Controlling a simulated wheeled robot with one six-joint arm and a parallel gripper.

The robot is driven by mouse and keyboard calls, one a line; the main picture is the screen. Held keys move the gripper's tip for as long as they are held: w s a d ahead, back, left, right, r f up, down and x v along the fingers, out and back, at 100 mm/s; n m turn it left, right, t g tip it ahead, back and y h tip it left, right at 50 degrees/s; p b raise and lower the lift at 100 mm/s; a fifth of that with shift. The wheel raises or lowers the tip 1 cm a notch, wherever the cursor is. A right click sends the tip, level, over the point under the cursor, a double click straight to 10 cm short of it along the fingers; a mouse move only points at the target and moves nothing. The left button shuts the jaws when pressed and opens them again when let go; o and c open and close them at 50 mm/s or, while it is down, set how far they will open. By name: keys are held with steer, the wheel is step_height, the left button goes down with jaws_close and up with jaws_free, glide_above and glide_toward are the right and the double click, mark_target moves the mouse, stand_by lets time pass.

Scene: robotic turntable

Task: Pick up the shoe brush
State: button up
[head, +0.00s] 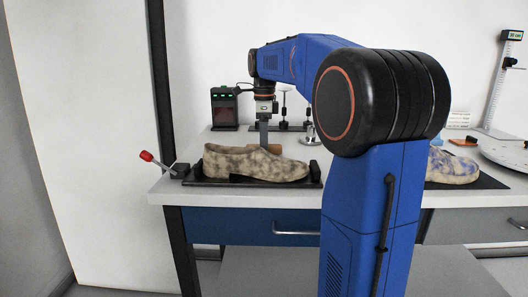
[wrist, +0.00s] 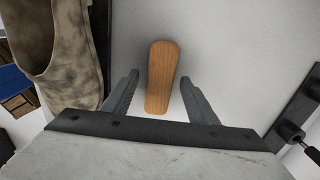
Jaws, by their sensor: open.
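The shoe brush shows in the wrist view as a light wooden handle (wrist: 162,76) lying lengthwise on the white table, its near end between my fingers. My gripper (wrist: 160,92) is open, with one finger on each side of the wood and a gap on both sides. In the head view my gripper (head: 264,136) points down behind a mottled shoe, and part of the wooden brush (head: 274,149) shows beside it. The lower part of the brush is hidden by the shoe in the head view. I cannot tell the exact height of the fingers above the table.
The mottled beige shoe (head: 255,163) lies on a black tray (head: 210,182) at the table's front edge; it is left of my gripper in the wrist view (wrist: 70,60). A red-knobbed lever (head: 147,157), a dark box (head: 224,109) and another shoe (head: 452,167) are nearby.

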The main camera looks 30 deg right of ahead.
steer(key=shift+c, duration=0.3)
steer(key=c, duration=1.1)
steer(key=shift+r, duration=0.15)
step_height(320, 180, up, 10)
steer(key=shift+o, duration=1)
steer(key=shift+c, duration=0.3)
